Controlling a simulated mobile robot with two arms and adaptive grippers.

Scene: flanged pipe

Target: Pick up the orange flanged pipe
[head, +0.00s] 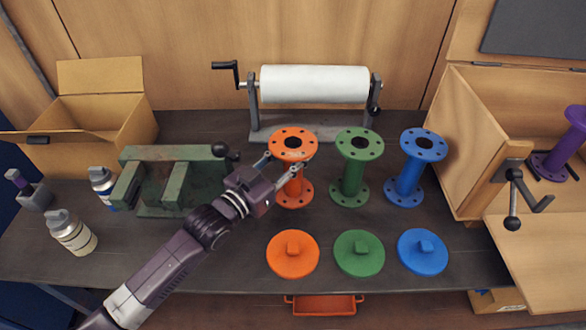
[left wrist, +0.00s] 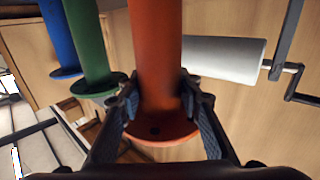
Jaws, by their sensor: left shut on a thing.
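The orange flanged pipe (head: 294,143) stands upright on the dark workbench, with a round flange with holes at top and bottom. My left gripper (head: 282,172) reaches it from the lower left, its fingers on either side of the narrow middle. In the left wrist view the orange pipe (left wrist: 156,60) runs between the two fingers (left wrist: 160,108), which are shut on it just beside one flange. In the head view the lower flange appears level with those of the neighbouring pipes; I cannot tell whether it touches the bench. My right gripper is not in view.
A green pipe (head: 354,178) and a blue pipe (head: 409,178) stand to the right. Orange (head: 292,262), green (head: 359,262) and blue (head: 422,259) caps lie in front. A green vise (head: 160,205) is left, a white roll (head: 314,84) behind, an open wooden box (head: 460,145) right.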

